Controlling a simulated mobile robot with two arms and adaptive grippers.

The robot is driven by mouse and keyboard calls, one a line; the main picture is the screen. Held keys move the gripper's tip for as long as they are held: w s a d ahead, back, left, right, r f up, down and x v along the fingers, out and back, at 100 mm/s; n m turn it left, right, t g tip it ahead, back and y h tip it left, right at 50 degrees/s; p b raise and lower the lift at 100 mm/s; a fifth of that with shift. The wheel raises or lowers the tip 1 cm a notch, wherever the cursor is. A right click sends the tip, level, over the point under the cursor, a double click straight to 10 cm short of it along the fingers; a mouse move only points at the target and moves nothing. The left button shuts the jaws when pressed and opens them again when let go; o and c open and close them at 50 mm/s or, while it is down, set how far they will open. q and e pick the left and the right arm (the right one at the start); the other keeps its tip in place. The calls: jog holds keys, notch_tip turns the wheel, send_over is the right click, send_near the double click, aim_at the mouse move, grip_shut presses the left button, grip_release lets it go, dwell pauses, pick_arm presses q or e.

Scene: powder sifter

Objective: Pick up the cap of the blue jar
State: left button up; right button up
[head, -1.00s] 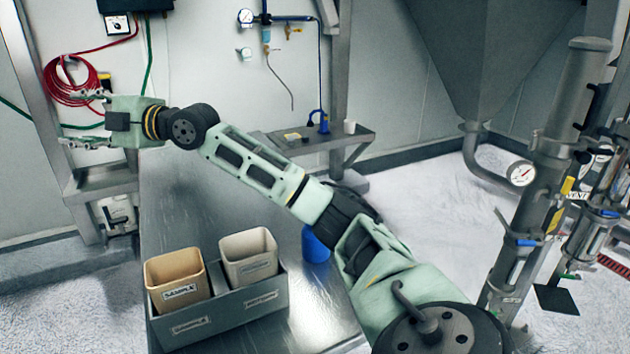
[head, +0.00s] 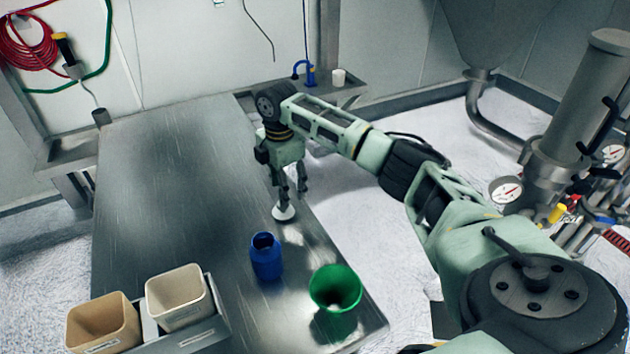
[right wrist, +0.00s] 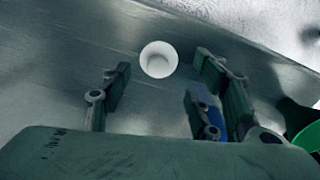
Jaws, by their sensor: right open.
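The blue jar (head: 266,257) stands upright on the metal table with its mouth open. A small round white piece, which looks like its cap (head: 284,213), lies on the table just behind the jar. My right gripper (head: 290,194) points down directly over the white piece, open and empty. In the right wrist view the white cap (right wrist: 158,60) shows as a pale round shape beyond the spread fingers (right wrist: 160,105). The blue jar (right wrist: 203,97) is partly hidden there behind the right-hand fingers. I cannot tell whether the fingertips touch the cap. My left gripper is out of view.
A green funnel-like vessel (head: 336,288) stands right of the jar near the table's right edge. A grey holder (head: 215,335) with tan (head: 102,325) and whitish (head: 176,300) bins is at front left. The table's (head: 170,190) left and back areas are clear.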

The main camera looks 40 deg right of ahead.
aim_at(288, 213)
jog(key=shift+s+a+f, duration=0.25)
jog(key=shift+a+f+p, duration=0.25)
jog(key=shift+f+p, duration=0.05)
jog(key=shift+f, duration=0.3)
jog(key=shift+a+f+p, duration=0.25)
jog(key=shift+f+p, duration=0.05)
jog(key=shift+f, duration=0.3)
jog(key=f, duration=0.1)
jog(key=f+p, duration=0.1)
jog(key=f, duration=0.1)
jog(key=shift+w+d, duration=0.2)
jog(key=shift+d, duration=0.1)
jog(key=shift+f, duration=0.7)
jog(key=c, duration=0.6)
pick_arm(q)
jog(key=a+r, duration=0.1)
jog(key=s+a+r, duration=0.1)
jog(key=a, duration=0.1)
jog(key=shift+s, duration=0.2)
pick_arm(e)
jog(key=shift+c, duration=0.2)
